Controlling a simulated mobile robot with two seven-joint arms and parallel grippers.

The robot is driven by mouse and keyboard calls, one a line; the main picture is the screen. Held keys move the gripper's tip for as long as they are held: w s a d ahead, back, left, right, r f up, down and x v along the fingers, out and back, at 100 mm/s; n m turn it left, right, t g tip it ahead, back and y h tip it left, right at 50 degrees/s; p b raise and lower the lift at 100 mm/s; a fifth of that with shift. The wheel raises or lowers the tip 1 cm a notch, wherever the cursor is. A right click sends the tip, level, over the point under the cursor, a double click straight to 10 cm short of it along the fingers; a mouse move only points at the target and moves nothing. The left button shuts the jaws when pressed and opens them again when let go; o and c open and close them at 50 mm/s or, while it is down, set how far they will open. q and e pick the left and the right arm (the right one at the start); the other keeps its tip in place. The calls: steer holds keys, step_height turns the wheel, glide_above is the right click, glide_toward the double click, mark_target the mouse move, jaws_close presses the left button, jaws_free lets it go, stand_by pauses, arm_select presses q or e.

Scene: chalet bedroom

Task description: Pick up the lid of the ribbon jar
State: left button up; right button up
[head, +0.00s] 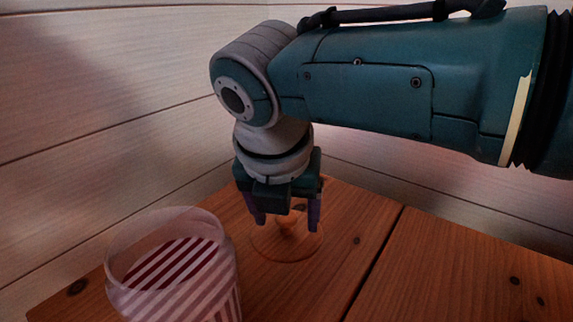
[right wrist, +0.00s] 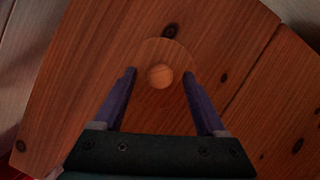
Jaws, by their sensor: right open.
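The jar's lid is a clear, round disc (head: 278,247) with a small wooden knob (head: 286,219), lying on the wooden tabletop. In the right wrist view the lid (right wrist: 160,47) and its round knob (right wrist: 160,76) sit ahead of and between the fingers. My right gripper (head: 286,224) points down over the lid, open, with its purple fingers on either side of the knob; it also shows in the right wrist view (right wrist: 160,80). I cannot tell whether a finger touches the knob. The open glass jar (head: 172,262) with red-and-white striped ribbon stands at the lower left. My left gripper is not in view.
The wooden tabletop (head: 465,270) is clear to the right, with a dark seam between its boards. Pale plank walls (head: 100,90) rise close behind the table on the left and at the back. The jar stands near the lid.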

jaws_close()
stand_by(0.7)
